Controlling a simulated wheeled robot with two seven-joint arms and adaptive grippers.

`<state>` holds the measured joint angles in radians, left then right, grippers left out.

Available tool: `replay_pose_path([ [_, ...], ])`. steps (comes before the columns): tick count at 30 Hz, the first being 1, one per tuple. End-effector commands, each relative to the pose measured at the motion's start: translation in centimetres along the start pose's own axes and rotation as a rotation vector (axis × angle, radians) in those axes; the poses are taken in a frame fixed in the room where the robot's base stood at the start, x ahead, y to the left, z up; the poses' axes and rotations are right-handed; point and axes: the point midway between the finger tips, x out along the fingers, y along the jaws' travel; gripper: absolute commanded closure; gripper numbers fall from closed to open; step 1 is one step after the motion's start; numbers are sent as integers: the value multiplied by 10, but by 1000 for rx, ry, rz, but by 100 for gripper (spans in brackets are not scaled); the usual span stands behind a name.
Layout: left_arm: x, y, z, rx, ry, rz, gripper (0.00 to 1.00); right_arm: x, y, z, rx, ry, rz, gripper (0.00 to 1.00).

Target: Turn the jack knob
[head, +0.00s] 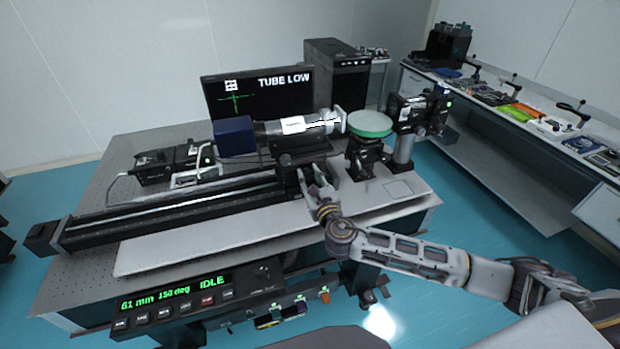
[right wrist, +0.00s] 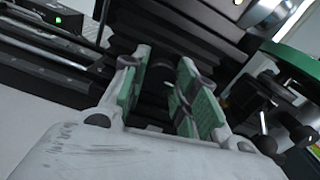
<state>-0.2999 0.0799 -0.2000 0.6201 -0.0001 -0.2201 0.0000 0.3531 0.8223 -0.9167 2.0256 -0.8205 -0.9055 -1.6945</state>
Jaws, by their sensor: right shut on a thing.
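My right gripper (head: 319,178) reaches in from the right to the front of the black carriage (head: 290,172) on the long rail, below the silver tube. In the right wrist view its green-padded fingers (right wrist: 165,75) stand on either side of a small dark part, which seems to be the jack knob (right wrist: 159,88). The jaws are shut on it. In the head view the fingers hide the knob. The silver and white tube (head: 293,125) lies level above. The monitor (head: 256,98) reads "TUBE LOW". My left gripper is not in view.
A green-topped round stand (head: 370,124) and a black post-mounted device (head: 404,145) stand right of the gripper. The black rail (head: 170,217) runs left. A control panel reading "IDLE" (head: 190,293) is on the table's front. A side bench (head: 510,105) holds tools.

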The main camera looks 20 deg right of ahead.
Motion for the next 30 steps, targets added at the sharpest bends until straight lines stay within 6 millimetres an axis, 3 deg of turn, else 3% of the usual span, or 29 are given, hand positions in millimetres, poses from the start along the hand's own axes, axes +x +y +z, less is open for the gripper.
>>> replay_pose_path([
  [11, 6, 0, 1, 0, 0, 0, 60, 0, 1, -1, 205, 0, -1, 95],
  [30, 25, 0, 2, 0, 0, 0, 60, 0, 2, -2, 804, 1, -1, 95],
])
